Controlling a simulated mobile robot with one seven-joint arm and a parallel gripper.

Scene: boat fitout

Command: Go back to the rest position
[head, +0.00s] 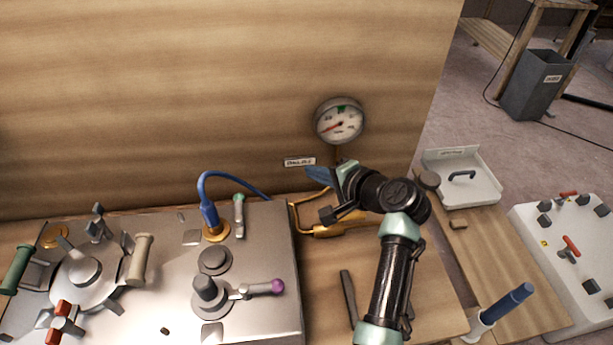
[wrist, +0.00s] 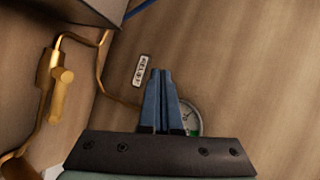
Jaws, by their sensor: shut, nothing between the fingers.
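My gripper (head: 318,175) is raised in front of the wooden back panel (head: 210,90), to the left of my arm's wrist in the head view. Its blue fingers are closed together with nothing between them. In the wrist view the fingertips (wrist: 159,72) point at the panel, close to a small white label (wrist: 141,70) in the picture. The gripper appears apart from the panel, though the exact gap is hard to tell. A round pressure gauge (head: 339,121) is on the panel above the gripper; the fingers partly hide it in the wrist view (wrist: 190,117).
A metal panel (head: 265,325) with valves, levers and a blue hose (head: 203,185) stands at left. A brass pipe and valve (head: 325,230) sit behind my arm. A dark bar (head: 348,298) lies on the wooden bench. A white tray (head: 480,192) and blue-handled tool (head: 508,304) are at right.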

